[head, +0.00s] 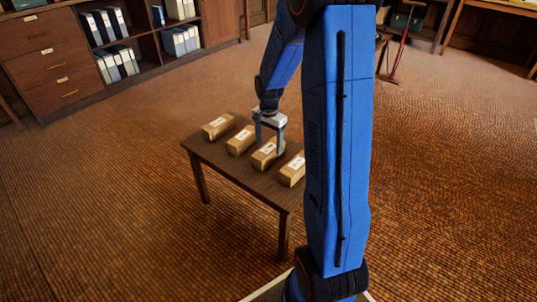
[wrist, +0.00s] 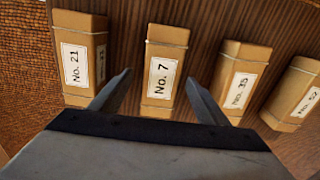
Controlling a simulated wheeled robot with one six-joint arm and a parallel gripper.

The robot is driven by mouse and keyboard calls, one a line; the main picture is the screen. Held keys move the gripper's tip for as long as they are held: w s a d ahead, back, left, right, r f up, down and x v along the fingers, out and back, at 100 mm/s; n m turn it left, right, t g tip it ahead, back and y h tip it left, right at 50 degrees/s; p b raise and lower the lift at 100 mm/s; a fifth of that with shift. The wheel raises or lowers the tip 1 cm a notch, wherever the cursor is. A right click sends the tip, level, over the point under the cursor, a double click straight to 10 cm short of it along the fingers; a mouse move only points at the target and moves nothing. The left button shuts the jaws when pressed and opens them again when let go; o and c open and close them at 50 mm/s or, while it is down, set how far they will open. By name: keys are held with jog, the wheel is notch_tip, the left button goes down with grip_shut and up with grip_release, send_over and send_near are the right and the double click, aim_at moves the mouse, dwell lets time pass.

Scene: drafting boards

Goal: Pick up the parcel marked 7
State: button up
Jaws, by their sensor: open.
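The parcel marked No. 7 (wrist: 163,76) is a brown box with a white label and string around it. It stands between the open fingers of my gripper (wrist: 159,80) in the wrist view, with a gap visible on both sides. In the head view my gripper (head: 270,147) is above the small table, over the third parcel from the left (head: 263,157), which fits the No. 7 parcel; its label is too small to read there. The gripper holds nothing.
A No. 21 parcel (wrist: 80,55) is left of it in the wrist view. Two parcels, (wrist: 238,80) and (wrist: 297,95), stand to the right, their labels harder to read. The dark wooden table (head: 236,174) has open carpet around it. Shelves with binders (head: 120,62) are behind.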

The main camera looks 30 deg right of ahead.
aim_at(268, 148)
jog(key=shift+w+a+f, duration=0.1)
jog(key=shift+a+f, duration=0.05)
jog(key=shift+f, duration=2.45)
jog(key=c, duration=1.5)
